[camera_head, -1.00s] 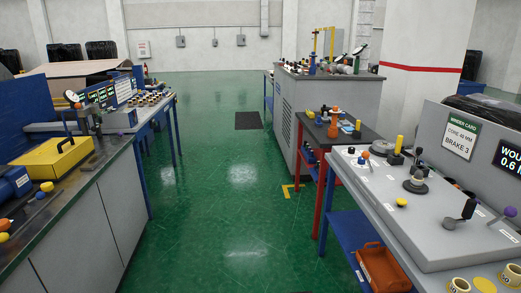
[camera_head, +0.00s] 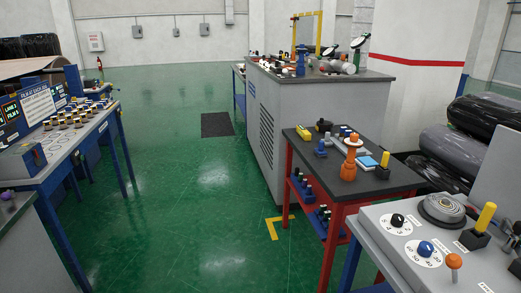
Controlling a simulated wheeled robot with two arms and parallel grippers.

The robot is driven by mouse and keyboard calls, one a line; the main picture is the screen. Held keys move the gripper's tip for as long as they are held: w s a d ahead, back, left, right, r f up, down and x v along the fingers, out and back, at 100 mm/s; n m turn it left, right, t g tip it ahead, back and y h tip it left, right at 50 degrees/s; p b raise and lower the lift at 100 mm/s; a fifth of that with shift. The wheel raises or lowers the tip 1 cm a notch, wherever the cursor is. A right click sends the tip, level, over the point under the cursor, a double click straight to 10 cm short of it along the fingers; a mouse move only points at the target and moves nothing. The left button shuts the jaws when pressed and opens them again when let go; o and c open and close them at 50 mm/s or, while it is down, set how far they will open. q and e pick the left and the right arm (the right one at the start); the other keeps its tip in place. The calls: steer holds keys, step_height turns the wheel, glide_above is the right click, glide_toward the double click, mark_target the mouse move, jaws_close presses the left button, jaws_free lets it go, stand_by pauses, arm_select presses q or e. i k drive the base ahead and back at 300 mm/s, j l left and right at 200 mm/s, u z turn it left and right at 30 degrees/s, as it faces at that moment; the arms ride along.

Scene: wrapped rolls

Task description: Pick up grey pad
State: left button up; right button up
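I cannot pick out a grey pad with certainty. The dark-topped table with red legs (camera_head: 318,170) stands right of centre. On it are an orange tool (camera_head: 349,160), a yellow block (camera_head: 303,134), a light blue flat piece (camera_head: 368,162) and small dark pieces, some partly hidden behind the orange tool. A dark grey flat mat (camera_head: 217,124) lies on the floor farther back. Neither gripper is in view.
A grey cabinet (camera_head: 267,130) with a loaded top stands behind the table. A grey control panel (camera_head: 385,238) fills the lower right, and a blue-legged bench (camera_head: 70,165) stands at left. The green floor (camera_head: 180,220) between them is clear.

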mark_target(328, 142)
steer(key=i+j+z, duration=0.1)
steer(key=i+z, duration=0.25)
steer(key=i, duration=0.2)
steer(key=i+j+z, duration=0.2)
steer(key=i+z, duration=0.15)
steer(key=i, duration=0.2)
steer(key=u, duration=2.65)
steer(key=z, duration=2.65)
